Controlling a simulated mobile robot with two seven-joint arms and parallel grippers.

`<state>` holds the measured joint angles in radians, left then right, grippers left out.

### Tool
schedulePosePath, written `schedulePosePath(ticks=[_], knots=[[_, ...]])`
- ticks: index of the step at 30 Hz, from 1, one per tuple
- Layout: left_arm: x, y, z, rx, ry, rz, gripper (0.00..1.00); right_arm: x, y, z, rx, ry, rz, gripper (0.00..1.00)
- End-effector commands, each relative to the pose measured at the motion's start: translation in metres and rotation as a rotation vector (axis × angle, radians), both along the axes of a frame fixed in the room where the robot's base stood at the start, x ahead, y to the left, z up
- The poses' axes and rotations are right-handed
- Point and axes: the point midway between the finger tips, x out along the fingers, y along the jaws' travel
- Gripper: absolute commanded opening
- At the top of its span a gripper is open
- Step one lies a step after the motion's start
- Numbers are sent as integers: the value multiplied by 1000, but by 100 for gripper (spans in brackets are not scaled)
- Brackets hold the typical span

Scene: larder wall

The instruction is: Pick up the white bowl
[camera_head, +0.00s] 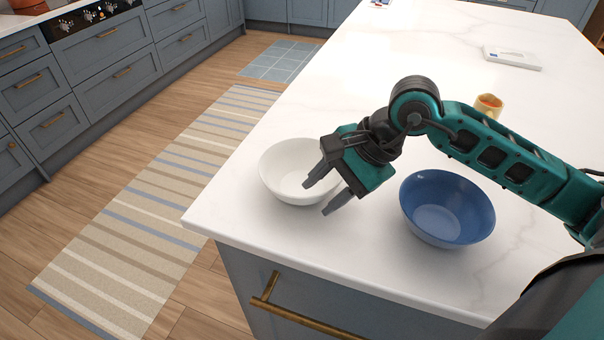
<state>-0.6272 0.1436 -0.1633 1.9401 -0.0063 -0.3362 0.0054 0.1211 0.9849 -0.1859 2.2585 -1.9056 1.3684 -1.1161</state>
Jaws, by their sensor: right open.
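The white bowl (284,178) stands upright on the white countertop near its left front corner. My right gripper (317,197) is open and points down to the left. One finger overlaps the bowl's right side in the picture, and the other is in front and to the right of it. I cannot tell whether a finger touches the bowl. The bowl's right rim is partly hidden behind the gripper. My left gripper is not in view.
A blue bowl (447,212) stands right of my gripper. A yellowish cup (488,106) is behind my right arm, and a flat white device (512,58) lies farther back. The counter (370,255) has free room in front and at the back. Its left edge is close to the white bowl.

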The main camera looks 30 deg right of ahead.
Motion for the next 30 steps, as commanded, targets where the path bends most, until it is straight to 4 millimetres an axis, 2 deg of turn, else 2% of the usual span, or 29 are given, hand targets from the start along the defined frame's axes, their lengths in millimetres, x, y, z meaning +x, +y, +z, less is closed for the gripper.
schedulePosePath(ticks=[4, 18, 30], knots=[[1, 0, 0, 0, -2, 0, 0, 0, 0, 0, 0, 0, 0, 44], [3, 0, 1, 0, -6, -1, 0, 0, 0, 0, -1, 0, 0, 0], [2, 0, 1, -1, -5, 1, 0, 0, 0, 1, 0, -1, 0, 0]])
